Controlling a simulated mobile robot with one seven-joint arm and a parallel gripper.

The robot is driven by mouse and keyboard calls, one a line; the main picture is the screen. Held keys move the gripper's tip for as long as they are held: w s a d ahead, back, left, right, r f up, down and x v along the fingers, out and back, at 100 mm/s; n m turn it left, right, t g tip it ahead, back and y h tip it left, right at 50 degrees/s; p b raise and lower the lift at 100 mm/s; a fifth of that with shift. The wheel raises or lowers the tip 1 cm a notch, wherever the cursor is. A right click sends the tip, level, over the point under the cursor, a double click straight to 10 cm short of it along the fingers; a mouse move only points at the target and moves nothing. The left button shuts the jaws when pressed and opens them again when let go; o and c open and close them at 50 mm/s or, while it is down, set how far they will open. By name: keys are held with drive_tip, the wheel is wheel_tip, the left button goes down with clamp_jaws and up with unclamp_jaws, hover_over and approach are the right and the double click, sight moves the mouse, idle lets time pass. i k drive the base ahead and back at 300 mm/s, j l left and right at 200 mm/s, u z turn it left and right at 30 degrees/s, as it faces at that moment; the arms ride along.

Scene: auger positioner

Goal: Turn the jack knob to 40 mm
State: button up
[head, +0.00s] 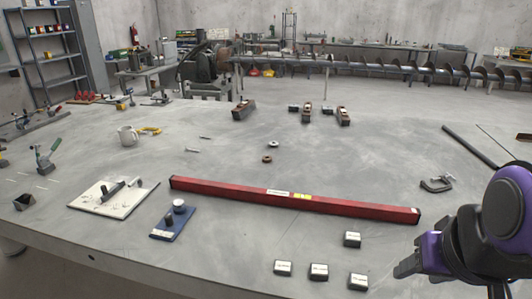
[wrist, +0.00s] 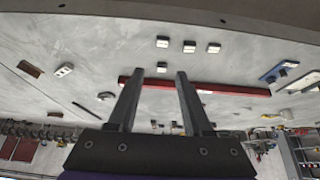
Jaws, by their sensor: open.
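A small blue plate (head: 172,225) near the table's front left carries a dark post and a round knob (head: 179,205) with a pale top. It looks like the jack, but any scale or reading is too small to make out. The blue plate (wrist: 272,75) also shows at the right of the wrist view. My gripper (head: 405,268) is at the right front of the head view, far from the knob. In the wrist view my gripper (wrist: 158,75) has its two fingers spread, with nothing between them.
A long red bar (head: 345,205) lies across the table between the blue plate and my gripper. Several small white-topped blocks (head: 319,271) lie in front of it. A pale board (head: 100,200) lies left of the blue plate. A clamp (head: 436,184) lies at the right.

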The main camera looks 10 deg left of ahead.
sight(168, 222)
drive_tip(key=u, duration=1.6)
drive_tip(key=i+j+z, duration=0.3)
drive_tip(key=j, duration=0.3)
drive_tip(key=i+j+z, duration=0.15)
drive_tip(key=i+j, duration=0.15)
drive_tip(key=i+j+z, duration=0.15)
drive_tip(key=j, duration=0.3)
drive_tip(key=i+j+z, duration=0.2)
drive_tip(key=j, duration=0.15)
drive_tip(key=i+j+z, duration=0.15)
drive_tip(key=j, duration=0.25)
drive_tip(key=i+j+z, duration=0.1)
drive_tip(key=j+z, duration=0.55)
drive_tip(key=j, duration=0.15)
drive_tip(key=l+u, duration=0.25)
drive_tip(key=k+l+u, duration=0.1)
drive_tip(key=u, duration=0.2)
